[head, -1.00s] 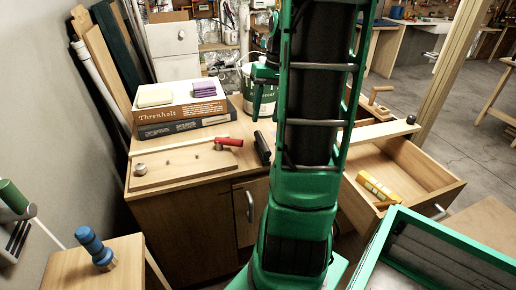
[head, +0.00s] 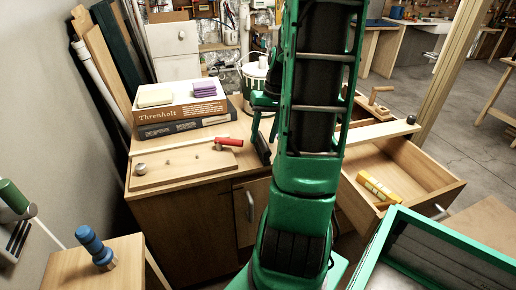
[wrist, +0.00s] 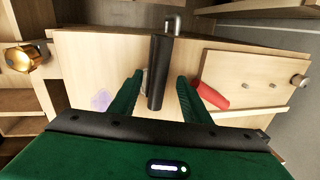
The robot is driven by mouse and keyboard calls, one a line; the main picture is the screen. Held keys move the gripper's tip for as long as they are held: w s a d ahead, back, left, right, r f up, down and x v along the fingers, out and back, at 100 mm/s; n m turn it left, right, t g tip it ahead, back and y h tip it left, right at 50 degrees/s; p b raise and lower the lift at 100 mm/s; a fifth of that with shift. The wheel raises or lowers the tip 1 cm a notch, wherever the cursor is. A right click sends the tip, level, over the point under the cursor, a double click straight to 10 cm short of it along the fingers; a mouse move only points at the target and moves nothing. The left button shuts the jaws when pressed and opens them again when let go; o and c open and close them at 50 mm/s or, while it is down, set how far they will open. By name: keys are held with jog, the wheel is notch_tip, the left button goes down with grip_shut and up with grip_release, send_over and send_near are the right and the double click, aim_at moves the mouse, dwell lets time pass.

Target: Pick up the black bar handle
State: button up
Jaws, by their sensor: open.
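The black bar handle (head: 262,148) lies at the front edge of the wooden cabinet top (head: 190,170), right of the board with the red-handled tool. In the wrist view the bar (wrist: 158,72) runs lengthwise between my two green fingers, with a visible gap on each side. My gripper (wrist: 160,80) is open and empty, its fingers on either side of the bar. In the head view my gripper (head: 264,112) is above and behind the bar, partly hidden by my arm. I cannot tell the exact height left between them.
A pot (head: 255,76) stands near my gripper. An open drawer (head: 425,165) holding a yellow level (head: 378,187) juts out at right.

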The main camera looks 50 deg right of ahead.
aim_at(261, 141)
jog(key=shift+w+a+f, duration=0.1)
jog(key=shift+a+f, duration=0.05)
jog(key=shift+f, duration=0.7)
grip_shut()
jog(key=shift+r, duration=0.5)
jog(key=r, duration=0.3)
jog(key=shift+a+r, duration=0.4)
jog(key=s+a+r, duration=0.2)
jog(key=a+r, duration=0.4)
jog(key=a, duration=0.4)
jog(key=shift+s+a+r, duration=0.15)
jog(key=shift+s+a, duration=0.1)
jog(key=shift+s, duration=0.1)
